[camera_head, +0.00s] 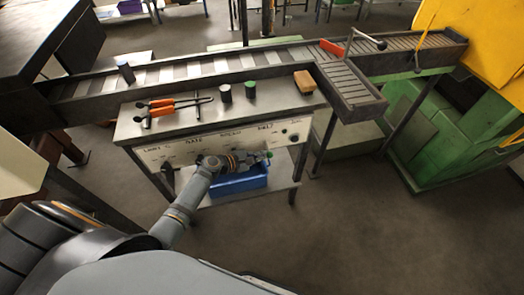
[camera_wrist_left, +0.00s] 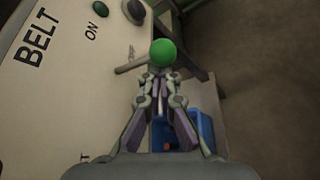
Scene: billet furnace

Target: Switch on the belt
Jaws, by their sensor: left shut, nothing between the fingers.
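The control panel (camera_head: 160,156) is the pale front of the workbench, with several dark labels. In the left wrist view the panel (camera_wrist_left: 50,110) shows the words BELT and ON. A small green button or lamp (camera_wrist_left: 101,9) and a dark round knob (camera_wrist_left: 134,11) sit near ON. A lever with a round green ball (camera_wrist_left: 162,52) stands out from the panel on a grey rod (camera_wrist_left: 130,67). My left gripper (camera_head: 262,158) is in front of the panel's right part. Its fingers (camera_wrist_left: 158,76) are shut and empty, just below the green ball; I cannot tell whether they touch it. My right gripper is not in view.
A blue bin (camera_head: 240,181) sits on the shelf below. A roller conveyor (camera_head: 190,71) runs behind.

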